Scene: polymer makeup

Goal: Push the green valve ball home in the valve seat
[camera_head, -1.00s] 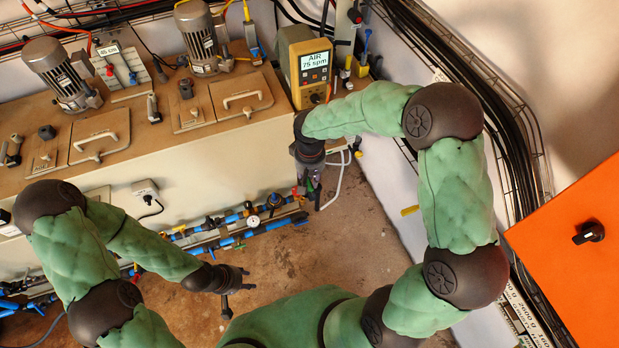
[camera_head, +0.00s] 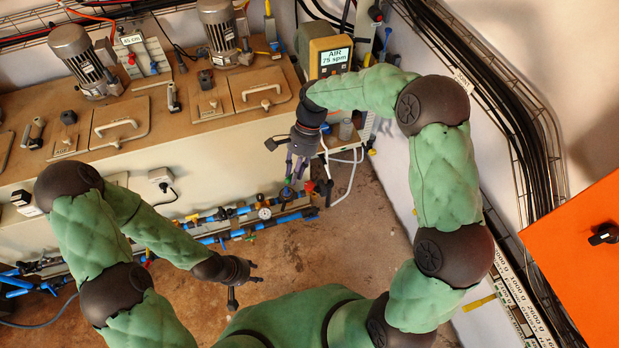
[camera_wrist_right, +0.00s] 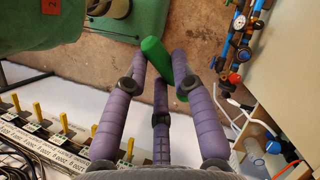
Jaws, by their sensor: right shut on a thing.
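My right gripper (camera_head: 295,175) hangs in front of the cream machine, above the blue pipe run. In the right wrist view its long purple fingers (camera_wrist_right: 160,70) are closed around a green piece with a rounded end (camera_wrist_right: 153,50). This piece looks elongated there, and I take it for the green valve ball. I cannot make out the valve seat for certain.
Blue pipes with valves and a gauge (camera_head: 264,213) run low along the cream machine (camera_head: 215,150). A yellow meter (camera_head: 330,57) stands at the machine's right end. An orange panel (camera_head: 575,240) is at right. The brown floor (camera_head: 345,240) between is open.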

